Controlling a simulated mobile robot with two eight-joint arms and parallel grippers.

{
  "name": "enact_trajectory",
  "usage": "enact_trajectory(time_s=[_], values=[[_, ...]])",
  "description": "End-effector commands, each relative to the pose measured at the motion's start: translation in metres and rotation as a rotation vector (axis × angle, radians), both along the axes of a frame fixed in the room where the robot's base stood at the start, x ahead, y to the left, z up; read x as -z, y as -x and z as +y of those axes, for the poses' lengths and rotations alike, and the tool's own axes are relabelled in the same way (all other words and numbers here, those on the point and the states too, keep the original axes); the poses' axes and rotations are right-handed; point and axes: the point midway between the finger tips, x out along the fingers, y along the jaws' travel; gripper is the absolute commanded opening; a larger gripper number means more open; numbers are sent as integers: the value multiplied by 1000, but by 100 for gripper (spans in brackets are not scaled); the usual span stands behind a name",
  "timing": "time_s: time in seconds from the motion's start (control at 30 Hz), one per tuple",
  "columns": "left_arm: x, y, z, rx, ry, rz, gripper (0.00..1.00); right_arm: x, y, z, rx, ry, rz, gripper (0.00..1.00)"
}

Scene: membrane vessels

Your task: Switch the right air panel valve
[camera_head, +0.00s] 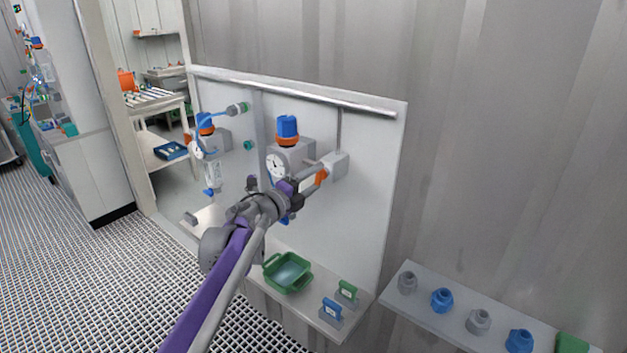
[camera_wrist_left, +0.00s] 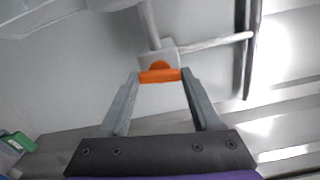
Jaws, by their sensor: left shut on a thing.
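The right air panel valve is a grey block (camera_head: 336,165) with an orange handle (camera_head: 321,177), mounted on the white panel (camera_head: 365,215) to the right of a gauge regulator with a blue knob (camera_head: 288,127). In the left wrist view the orange handle (camera_wrist_left: 160,75) lies across between my fingertips, in front of the grey valve block (camera_wrist_left: 158,57). My left gripper (camera_head: 318,176) reaches in from the lower left and is shut on the orange handle; it also shows in the left wrist view (camera_wrist_left: 160,78). My right gripper is not in view.
A second regulator (camera_head: 205,124) with a gauge and blue tubing is on the panel's left. Below, a shelf holds a green tray (camera_head: 287,273), a green-handled piece (camera_head: 347,289) and a blue-handled piece (camera_head: 331,309). A right shelf (camera_head: 405,309) holds several grey and blue fittings.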

Motion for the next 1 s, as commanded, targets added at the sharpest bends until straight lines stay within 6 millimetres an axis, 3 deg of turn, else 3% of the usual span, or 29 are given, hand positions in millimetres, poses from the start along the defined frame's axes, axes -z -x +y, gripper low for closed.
enact_trajectory(time_s=[0.13,0.17,0.3,0.67,1.0], values=[[0,0,0,0,3,1,9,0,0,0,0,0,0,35],[0,0,0,0,3,1,70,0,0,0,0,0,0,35],[0,0,0,0,2,0,95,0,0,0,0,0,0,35],[0,4,3,-1,0,0,95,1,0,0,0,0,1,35],[1,53,40,-3,0,0,95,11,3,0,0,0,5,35]])
